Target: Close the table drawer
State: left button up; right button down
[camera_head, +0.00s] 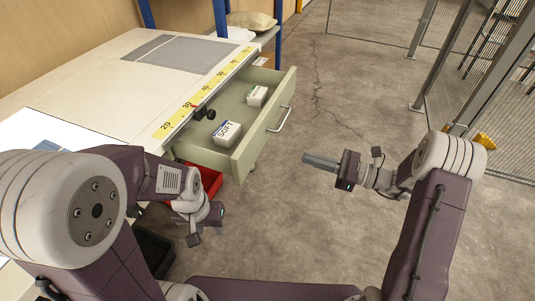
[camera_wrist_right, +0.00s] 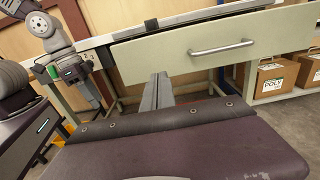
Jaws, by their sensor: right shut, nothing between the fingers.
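The table drawer (camera_head: 240,160) is pulled out from the right side of the white table (camera_head: 60,92). Its pale green front carries a metal handle (camera_head: 280,120). A white box marked SOFT (camera_head: 226,134) and a smaller white and green box (camera_head: 257,96) lie inside. My right gripper (camera_head: 312,160) is shut and empty, in front of the drawer and apart from it. In the right wrist view its fingers (camera_wrist_right: 158,88) point toward the drawer front (camera_wrist_right: 165,60), below and left of the handle (camera_wrist_right: 221,48). My left gripper (camera_head: 208,222) hangs beside the table; its fingers are unclear.
A red bin (camera_head: 208,182) is partly visible below the drawer. A black bin (camera_head: 155,250) stands near my left arm. Cardboard boxes marked POLY (camera_wrist_right: 272,80) sit on a low shelf. Open concrete floor lies right of the drawer, with a mesh fence (camera_head: 385,25) beyond.

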jog(key=b, duration=0.4)
send_near(257, 144)
jog(key=x, duration=0.5)
jog(key=shift+w+a, duration=0.1)
jog(key=shift+a, duration=0.25)
jog(key=shift+w+a, duration=0.15)
jog(key=shift+a, duration=0.35)
jog(key=shift+a, duration=0.1)
